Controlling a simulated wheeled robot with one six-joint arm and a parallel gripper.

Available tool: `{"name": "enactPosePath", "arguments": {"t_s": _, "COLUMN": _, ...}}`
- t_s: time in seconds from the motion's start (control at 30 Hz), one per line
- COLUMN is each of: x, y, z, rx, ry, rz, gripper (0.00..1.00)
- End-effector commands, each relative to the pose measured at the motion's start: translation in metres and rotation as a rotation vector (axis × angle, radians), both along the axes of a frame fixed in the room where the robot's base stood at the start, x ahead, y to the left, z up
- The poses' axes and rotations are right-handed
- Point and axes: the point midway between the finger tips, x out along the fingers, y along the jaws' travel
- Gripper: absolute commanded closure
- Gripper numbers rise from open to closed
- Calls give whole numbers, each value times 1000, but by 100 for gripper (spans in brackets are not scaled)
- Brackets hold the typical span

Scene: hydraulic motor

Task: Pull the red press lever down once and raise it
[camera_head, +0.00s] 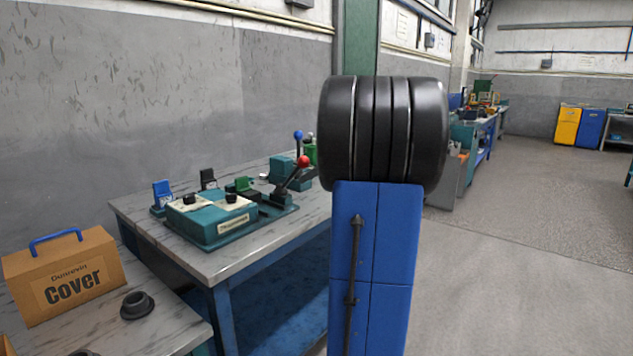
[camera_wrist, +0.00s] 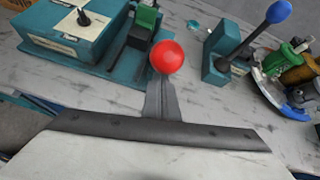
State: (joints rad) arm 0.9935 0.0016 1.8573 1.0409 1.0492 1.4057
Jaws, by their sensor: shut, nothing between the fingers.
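The red ball knob of the press lever (camera_head: 303,161) stands above the teal press on the workbench in the head view, at the top of a dark, slanted lever arm. In the wrist view the red knob (camera_wrist: 166,57) is near the upper middle. My gripper (camera_wrist: 162,82) is shut and empty, with its tips at the near side of the knob. I cannot tell whether they touch it. The lever arm is mostly hidden in the wrist view. The head view does not show my gripper.
A blue-knobbed lever (camera_wrist: 278,12) stands to the right. A teal box with black knobs (camera_head: 212,217) is left of the press. A cardboard "Cover" box (camera_head: 66,275) and a dark round part (camera_head: 137,305) are on the nearer table. The floor at the right is clear.

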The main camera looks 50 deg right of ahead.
Motion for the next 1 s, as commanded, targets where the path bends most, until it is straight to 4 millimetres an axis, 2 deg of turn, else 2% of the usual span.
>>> {"name": "enactPosePath", "arguments": {"t_s": 0.2, "x": 7, "y": 3, "z": 7, "rx": 1, "ry": 0, "rz": -1, "gripper": 100}}
{"name": "enactPosePath", "arguments": {"t_s": 0.67, "x": 9, "y": 3, "z": 9, "rx": -1, "ry": 9, "rz": -1, "gripper": 100}}
{"name": "enactPosePath", "arguments": {"t_s": 1.0, "x": 23, "y": 4, "z": 25, "rx": -16, "ry": 146, "rz": 3, "gripper": 100}}
